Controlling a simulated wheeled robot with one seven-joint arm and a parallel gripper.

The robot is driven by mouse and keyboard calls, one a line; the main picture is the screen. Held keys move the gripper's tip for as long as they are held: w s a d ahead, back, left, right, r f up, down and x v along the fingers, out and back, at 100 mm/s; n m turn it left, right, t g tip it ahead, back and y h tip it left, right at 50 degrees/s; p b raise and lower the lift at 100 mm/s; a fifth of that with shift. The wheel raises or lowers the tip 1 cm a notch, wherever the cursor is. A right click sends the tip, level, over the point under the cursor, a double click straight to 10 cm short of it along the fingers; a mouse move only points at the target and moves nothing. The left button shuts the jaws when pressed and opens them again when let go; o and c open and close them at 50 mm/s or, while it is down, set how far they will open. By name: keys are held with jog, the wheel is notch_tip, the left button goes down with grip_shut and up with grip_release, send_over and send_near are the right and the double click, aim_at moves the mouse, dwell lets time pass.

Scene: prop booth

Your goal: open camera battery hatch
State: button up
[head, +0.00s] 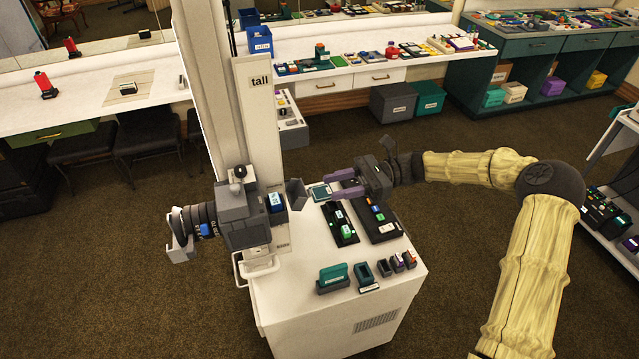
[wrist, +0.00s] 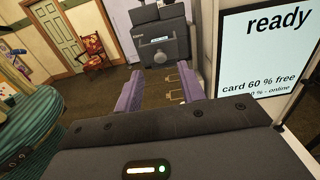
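The camera (head: 243,212) is a dark grey body with a long lens to the left, mounted on a white post marked "tall". A dark grey flap (head: 296,193) stands out from its right side; I take it for the hatch, though its hinge is unclear. A blue labelled block (head: 275,201) shows on the camera's side. My gripper (head: 340,184) is right of the flap, its purple fingers pointing left, with a gap to it. In the wrist view my gripper (wrist: 170,92) has its fingers wide apart with nothing held. A dark grey body (wrist: 160,40) with a small pale label lies beyond them.
A small screen (head: 320,192) is close to my fingers; the wrist view shows a large screen (wrist: 268,50) reading "ready" just right of them. The white cart (head: 335,310) below carries black trays of batteries (head: 343,222) and small holders (head: 335,278). Carpet lies around the cart.

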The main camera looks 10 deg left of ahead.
aim_at(304, 189)
jog(key=p+x, duration=0.1)
jog(key=x, duration=0.3)
jog(key=shift+s+a, duration=0.2)
jog(key=shift+a, duration=0.15)
grip_shut()
notch_tip(304, 189, up, 2)
jog(key=t+h+p, duration=0.1)
jog(key=p, duration=0.2)
jog(key=shift+s+a+h, duration=0.1)
jog(key=shift+a+h, duration=0.05)
jog(key=shift+h, duration=0.25)
jog(key=shift+s+a+r+t+h+p, duration=0.1)
jog(key=shift+a+r+t+h+p, duration=0.05)
jog(key=shift+t+h+p, duration=0.3)
jog(key=shift+s+a+r+t+h+p, duration=0.15)
jog(key=shift+t+h+p, duration=0.1)
jog(key=shift+h+p, duration=0.25)
jog(key=shift+w, duration=0.1)
